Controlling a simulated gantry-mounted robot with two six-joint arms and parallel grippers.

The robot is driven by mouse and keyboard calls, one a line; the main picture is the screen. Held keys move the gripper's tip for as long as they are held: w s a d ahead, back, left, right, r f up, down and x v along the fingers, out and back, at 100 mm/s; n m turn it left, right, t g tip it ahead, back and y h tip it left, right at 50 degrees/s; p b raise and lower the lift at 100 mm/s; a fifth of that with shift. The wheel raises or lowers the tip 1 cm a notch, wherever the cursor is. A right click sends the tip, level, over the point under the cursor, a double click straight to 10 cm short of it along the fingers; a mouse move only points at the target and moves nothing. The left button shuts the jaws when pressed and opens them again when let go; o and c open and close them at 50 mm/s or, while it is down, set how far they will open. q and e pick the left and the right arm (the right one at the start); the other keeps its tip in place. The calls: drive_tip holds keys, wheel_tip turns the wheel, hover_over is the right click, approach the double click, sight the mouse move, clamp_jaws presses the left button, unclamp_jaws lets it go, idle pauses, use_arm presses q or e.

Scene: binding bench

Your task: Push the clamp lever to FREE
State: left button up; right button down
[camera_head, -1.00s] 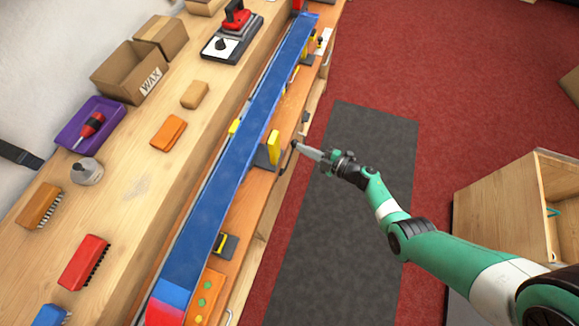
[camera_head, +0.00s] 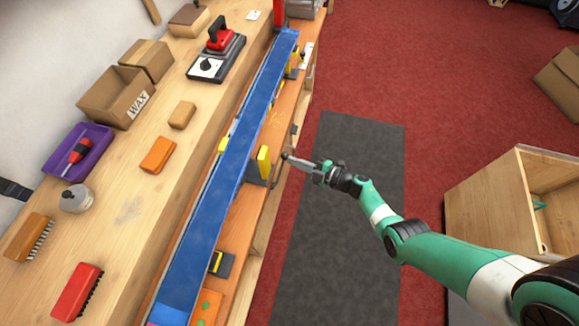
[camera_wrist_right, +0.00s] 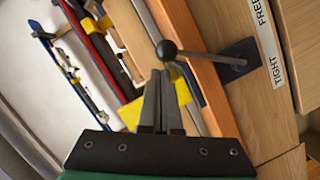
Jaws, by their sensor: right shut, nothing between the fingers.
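The clamp lever (camera_wrist_right: 205,57) shows in the right wrist view as a thin metal rod with a black ball knob (camera_wrist_right: 167,50). It sticks out from a dark mount (camera_wrist_right: 240,61) on the bench front. In the head view my right gripper (camera_head: 290,158) is at the bench's front edge, by the small dark knob. My left gripper is not in view.
A long blue ski (camera_head: 222,170) lies along the bench, with a yellow clamp pad (camera_head: 264,160) beside its edge near my gripper. A purple tray (camera_head: 90,143), wax box (camera_head: 113,98) and brushes lie farther left. A wooden cabinet (camera_head: 500,215) stands at right; the grey mat is clear.

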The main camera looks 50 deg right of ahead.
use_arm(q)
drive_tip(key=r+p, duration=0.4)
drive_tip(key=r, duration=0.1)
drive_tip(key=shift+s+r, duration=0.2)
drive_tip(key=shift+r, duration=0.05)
use_arm(e)
drive_tip(key=a+r+v, duration=0.1)
drive_tip(key=a+v, duration=0.1)
drive_tip(key=v, duration=0.9)
drive_tip(key=shift+s+d+r, duration=0.25)
drive_tip(key=shift+s+d, duration=0.1)
drive_tip(key=shift+s, duration=0.05)
